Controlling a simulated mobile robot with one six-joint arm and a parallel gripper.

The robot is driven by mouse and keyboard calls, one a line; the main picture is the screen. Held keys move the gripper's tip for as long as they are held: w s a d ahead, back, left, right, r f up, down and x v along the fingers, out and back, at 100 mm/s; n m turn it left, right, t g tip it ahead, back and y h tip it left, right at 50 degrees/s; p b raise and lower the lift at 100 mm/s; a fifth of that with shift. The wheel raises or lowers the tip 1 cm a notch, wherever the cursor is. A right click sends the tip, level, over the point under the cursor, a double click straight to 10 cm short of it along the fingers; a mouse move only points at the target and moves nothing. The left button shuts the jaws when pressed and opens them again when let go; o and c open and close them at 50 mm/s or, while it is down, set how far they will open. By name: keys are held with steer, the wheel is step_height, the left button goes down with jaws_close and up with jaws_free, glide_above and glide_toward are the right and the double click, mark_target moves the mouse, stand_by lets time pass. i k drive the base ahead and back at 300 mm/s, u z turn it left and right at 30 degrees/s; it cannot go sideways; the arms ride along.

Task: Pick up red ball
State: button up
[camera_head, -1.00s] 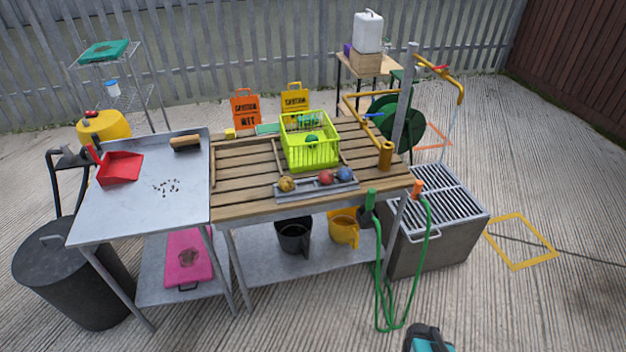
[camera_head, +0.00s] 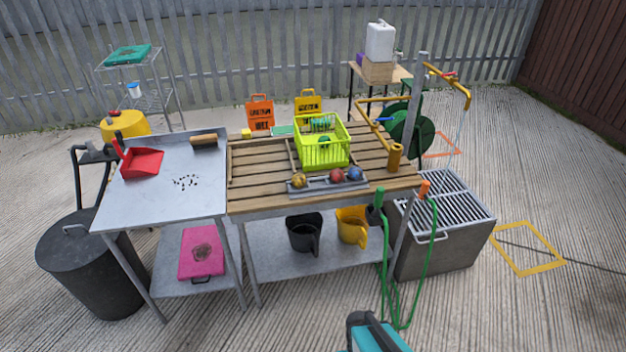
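The red ball (camera_head: 336,175) sits in a narrow grey tray (camera_head: 318,189) at the front edge of the slatted wooden table (camera_head: 262,181). A yellow-brown ball (camera_head: 299,180) lies left of it and a blue ball (camera_head: 355,174) lies close on its right. A lime-green basket (camera_head: 325,155) stands just behind the tray and holds a green ball (camera_head: 323,142). A teal and black part shows at the bottom edge and looks like my own arm. My gripper's fingers are not in view.
A steel table (camera_head: 150,200) with a red dustpan (camera_head: 142,163) and brush (camera_head: 204,141) adjoins on the left. A post with a yellow-brown pipe (camera_head: 394,158), a green hose (camera_head: 386,270) and a grated metal box (camera_head: 440,240) stand right. Concrete floor in front is open.

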mark_target(336, 175)
steer(key=u, duration=1.15)
steer(key=i, duration=0.45)
steer(key=z, duration=0.1)
steer(key=k, duration=0.55)
steer(key=z, duration=0.15)
steer(key=i, duration=0.6)
